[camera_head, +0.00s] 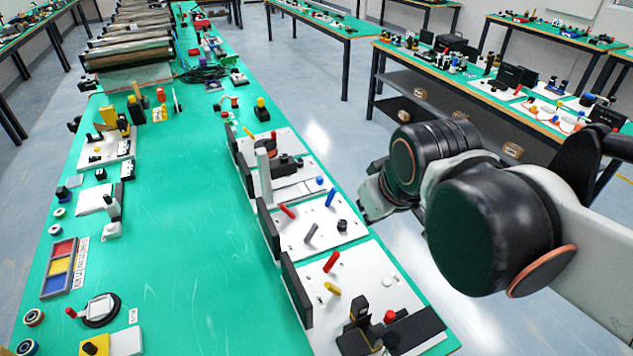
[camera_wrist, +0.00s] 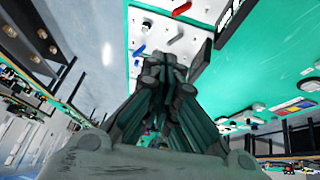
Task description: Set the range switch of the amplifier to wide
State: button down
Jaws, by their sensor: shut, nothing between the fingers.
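No label tells me which unit is the amplifier. In the head view, a row of white panels with dark upright plates runs along the right side of the green bench. One panel (camera_head: 318,243) carries a red lever (camera_head: 287,211), a blue lever (camera_head: 330,197) and a grey lever (camera_head: 310,233). A nearer panel (camera_head: 352,273) has a red lever (camera_head: 331,262) and a yellow lever (camera_head: 332,288). I cannot read any switch position. My gripper (camera_head: 372,212) is beside the bench's right edge. In the wrist view my gripper (camera_wrist: 166,68) is shut and empty, before a white panel (camera_wrist: 152,30).
Black blocks (camera_head: 357,335) stand on the nearest panel. A farther panel has a tall grey post (camera_head: 263,172). The middle of the green bench (camera_head: 185,235) is clear. Small devices line its left side, and rollers (camera_head: 130,50) lie at the far end. Another bench (camera_head: 470,75) stands right.

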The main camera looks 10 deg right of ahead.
jog(key=w+r+n+g+h, duration=0.15)
jog(key=w+n, duration=0.35)
jog(key=w, duration=0.6)
jog(key=w+a+f+n+g+h, duration=0.1)
jog(key=w+a+f+n, duration=0.15)
jog(key=w, duration=0.35)
jog(key=w+a+f+n+g+b, duration=0.1)
jog(key=w+f+n, duration=0.2)
jog(key=w, duration=0.2)
jog(key=w+a+f+n+g+h, duration=0.1)
jog(key=w+f+n, duration=0.2)
jog(key=w, duration=0.3)
jog(key=n+g+b, duration=0.1)
jog(key=n+b, duration=0.3)
send_near(327, 200)
jog(key=shift+h, duration=0.45)
jog(key=f, duration=0.1)
jog(key=a+f, duration=0.2)
jog(key=shift+s+a+f, duration=0.15)
jog(key=shift+s+a, duration=0.1)
jog(key=d, duration=0.1)
jog(key=d+f+b, duration=0.1)
jog(key=d, duration=0.1)
jog(key=shift+w, duration=0.25)
jog(key=shift+w+d, duration=0.1)
jog(key=shift+d, duration=0.2)
